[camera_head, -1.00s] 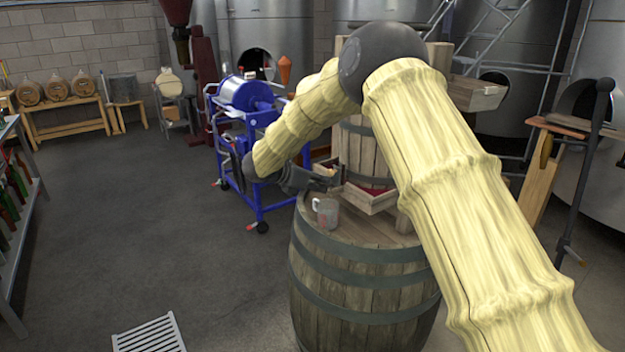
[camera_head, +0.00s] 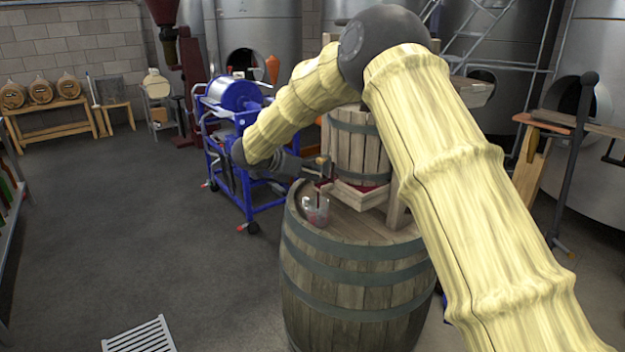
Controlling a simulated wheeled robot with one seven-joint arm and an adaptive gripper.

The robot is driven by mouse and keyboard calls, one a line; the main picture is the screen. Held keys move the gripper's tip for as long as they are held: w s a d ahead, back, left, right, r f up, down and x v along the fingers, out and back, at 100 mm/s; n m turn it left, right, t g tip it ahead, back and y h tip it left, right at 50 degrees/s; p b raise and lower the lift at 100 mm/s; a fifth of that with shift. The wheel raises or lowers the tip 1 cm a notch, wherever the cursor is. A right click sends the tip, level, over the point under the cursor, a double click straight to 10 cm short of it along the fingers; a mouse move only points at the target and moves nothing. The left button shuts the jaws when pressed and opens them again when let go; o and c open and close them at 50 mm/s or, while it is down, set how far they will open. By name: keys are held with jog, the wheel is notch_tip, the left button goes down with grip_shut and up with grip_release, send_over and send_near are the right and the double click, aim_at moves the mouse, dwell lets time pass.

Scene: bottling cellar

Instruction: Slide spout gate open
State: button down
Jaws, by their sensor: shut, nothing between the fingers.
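A small wooden basket press (camera_head: 356,146) stands on an upright barrel. Its square wooden tray (camera_head: 362,196) holds dark red liquid, and its spout end (camera_head: 324,186) faces left, above a clear cup (camera_head: 316,211). The cup shows a reddish tint, and a thin dark red streak shows just above it. My gripper (camera_head: 320,164) is shut and empty, just above and left of the spout end. The gate is too small to make out, so I cannot tell its position or whether my gripper touches it. My arm hides the right side of the press.
The barrel (camera_head: 350,285) carries the press and cup. A blue wheeled machine (camera_head: 238,130) stands close behind my gripper. A white floor grate (camera_head: 140,337) lies at the front left. Steel tanks (camera_head: 268,35) line the back.

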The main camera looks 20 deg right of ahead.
jog(key=shift+r, duration=0.15)
jog(key=b+v, duration=0.1)
jog(key=v, duration=0.8)
jog(key=shift+a, duration=0.45)
jog(key=shift+s+a, duration=0.1)
